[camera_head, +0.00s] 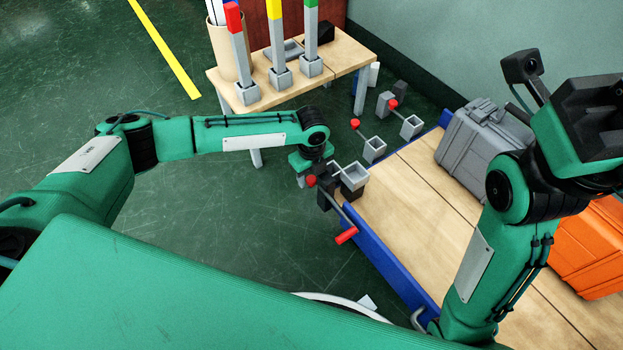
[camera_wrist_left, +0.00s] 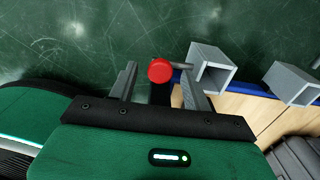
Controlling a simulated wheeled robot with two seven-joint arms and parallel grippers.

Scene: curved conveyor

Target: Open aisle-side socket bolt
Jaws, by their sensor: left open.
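Several square grey sockets stand in a row along the conveyor's blue left edge. The nearest socket (camera_head: 355,177) has a dark bolt with a red knob (camera_head: 311,181) on its left side. My left gripper (camera_head: 315,176) is at this bolt, pointing down. In the left wrist view the red knob (camera_wrist_left: 160,71) lies between the two spread grey fingers, with gaps on both sides. The nearest socket (camera_wrist_left: 213,68) is just right of the fingers. The middle socket (camera_head: 374,149) and far socket (camera_head: 411,126) have red knobs too. My right gripper's fingers are not visible.
A red-handled lever (camera_head: 346,235) sticks out by the blue edge, close to the near socket. A grey case (camera_head: 478,140) and an orange case (camera_head: 592,250) are on the conveyor (camera_head: 400,205). A wooden table (camera_head: 335,55) with coloured-top posts stands behind. The left floor is clear.

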